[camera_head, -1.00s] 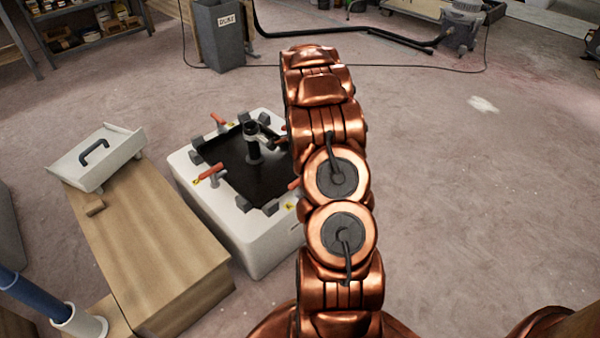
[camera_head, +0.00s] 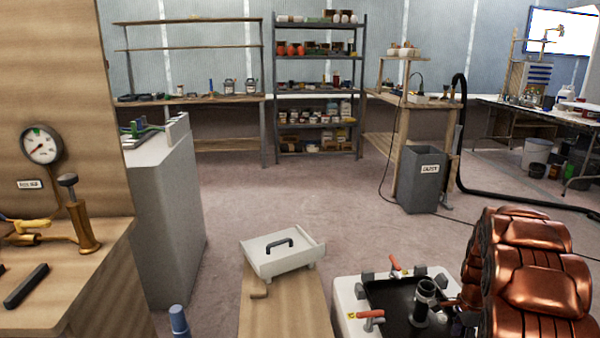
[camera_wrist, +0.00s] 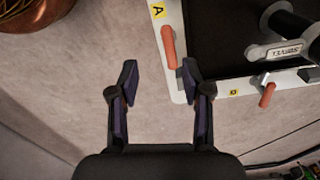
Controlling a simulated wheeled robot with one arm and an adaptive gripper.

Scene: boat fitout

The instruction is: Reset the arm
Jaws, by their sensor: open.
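My gripper (camera_wrist: 158,85) shows in the wrist view with its two dark fingers spread apart and nothing between them. It hangs over bare floor, beside the edge of the white unit. In the head view my copper arm fills the lower right, and the gripper is hidden there. The white unit (camera_head: 345,322) with a black recessed top stands left of my arm. It has red-handled clamps (camera_head: 395,263) and a dark upright fitting (camera_head: 424,297). In the wrist view a red handle (camera_wrist: 168,47) lies near the right finger, apparently apart from it.
A wooden bench (camera_head: 290,312) with a white handled tray (camera_head: 284,254) stands left of the unit. A wooden panel with a gauge (camera_head: 41,144) and a grey cabinet (camera_head: 168,215) are at left. A grey bin (camera_head: 422,180) and shelves (camera_head: 317,90) stand behind. The middle floor is clear.

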